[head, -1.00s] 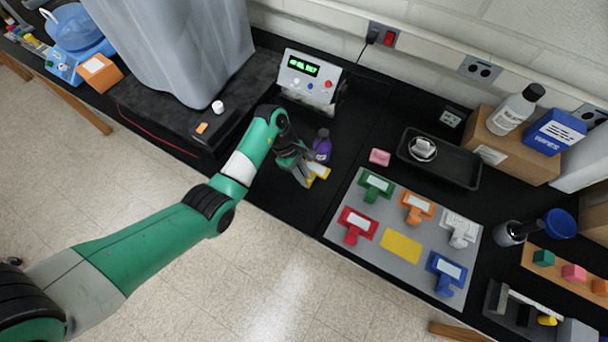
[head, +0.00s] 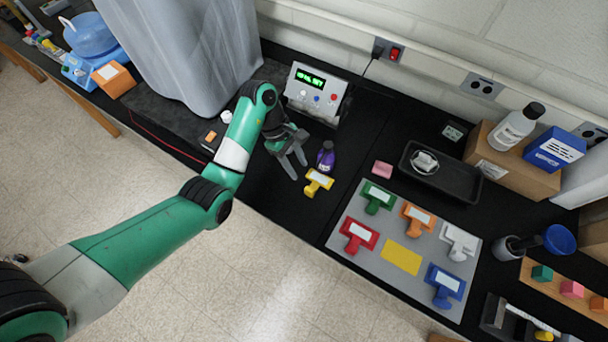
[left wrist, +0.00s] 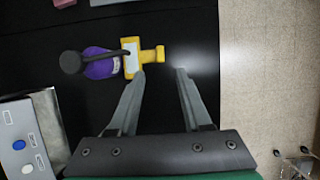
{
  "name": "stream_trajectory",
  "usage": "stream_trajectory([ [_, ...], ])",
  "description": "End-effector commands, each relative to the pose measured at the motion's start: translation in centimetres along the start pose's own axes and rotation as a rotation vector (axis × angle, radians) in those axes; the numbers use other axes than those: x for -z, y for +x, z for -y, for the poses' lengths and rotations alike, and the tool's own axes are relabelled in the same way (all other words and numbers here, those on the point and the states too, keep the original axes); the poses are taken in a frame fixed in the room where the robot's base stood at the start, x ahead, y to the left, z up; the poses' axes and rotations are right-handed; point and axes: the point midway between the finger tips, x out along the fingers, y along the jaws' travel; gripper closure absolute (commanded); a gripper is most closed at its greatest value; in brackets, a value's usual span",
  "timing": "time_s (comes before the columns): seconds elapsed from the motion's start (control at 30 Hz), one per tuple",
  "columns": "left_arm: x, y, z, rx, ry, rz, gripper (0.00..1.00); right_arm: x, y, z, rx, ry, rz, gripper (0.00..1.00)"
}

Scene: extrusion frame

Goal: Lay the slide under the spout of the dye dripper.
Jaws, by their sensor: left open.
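The slide (head: 319,180), yellow with a white window, lies flat on the black bench. It also shows in the left wrist view (left wrist: 153,55). The dye dripper, a purple bottle (head: 325,157), stands upright beside it; in the left wrist view the bottle (left wrist: 103,68) has a dark cap and a thin dark spout that reaches over the white window. My left gripper (head: 297,170) is open and empty, just left of the slide and apart from it. In the left wrist view its fingertips (left wrist: 160,73) are near the slide's handle with nothing between them. My right gripper is out of view.
A grey mat (head: 349,260) holds several coloured T-shaped slides and a bare yellow patch. A pink block (head: 382,169) and a black tray (head: 460,181) lie behind it. A display box (head: 315,93) stands behind the dripper. Bare bench lies in front of the slide.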

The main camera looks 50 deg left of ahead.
Motion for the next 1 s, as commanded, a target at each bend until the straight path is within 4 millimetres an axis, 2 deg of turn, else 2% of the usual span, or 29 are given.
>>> stream_trajectory([
  [0.03, -0.3, -1.5, 0.0, 0.000, -0.002, 0.000, 0.51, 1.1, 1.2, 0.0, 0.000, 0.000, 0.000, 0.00],
  [0.13, -0.2, -2.1, 0.0, 0.001, -0.002, 0.000, 0.51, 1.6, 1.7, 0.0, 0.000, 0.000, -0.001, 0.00],
  [0.57, 0.0, -2.1, 0.0, 0.001, -0.001, 0.001, 0.51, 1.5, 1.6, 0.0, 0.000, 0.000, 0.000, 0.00],
  [0.67, -1.1, -2.4, -0.9, -0.042, 0.008, 0.028, 0.51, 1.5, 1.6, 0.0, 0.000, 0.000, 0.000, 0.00],
  [0.77, -5.2, -3.9, -4.1, -0.193, 0.031, 0.142, 0.51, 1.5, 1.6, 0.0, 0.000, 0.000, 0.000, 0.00],
  [0.87, -12.8, -8.2, -7.9, -0.414, 0.052, 0.384, 0.51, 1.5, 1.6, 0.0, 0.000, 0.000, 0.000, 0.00],
  [0.9, -16.4, -10.9, -8.9, -0.498, 0.054, 0.514, 0.51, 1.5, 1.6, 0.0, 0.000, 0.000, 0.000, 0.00],
  [0.93, -19.2, -13.3, -9.3, -0.553, 0.054, 0.623, 0.51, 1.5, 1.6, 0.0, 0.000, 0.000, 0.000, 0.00],
  [0.97, -21.8, -15.8, -9.5, -0.601, 0.051, 0.736, 0.51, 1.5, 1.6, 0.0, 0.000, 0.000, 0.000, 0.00],
  [1.0, -24.9, -19.4, -9.2, -0.646, 0.044, 0.894, 0.51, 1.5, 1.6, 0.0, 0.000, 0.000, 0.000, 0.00],
])
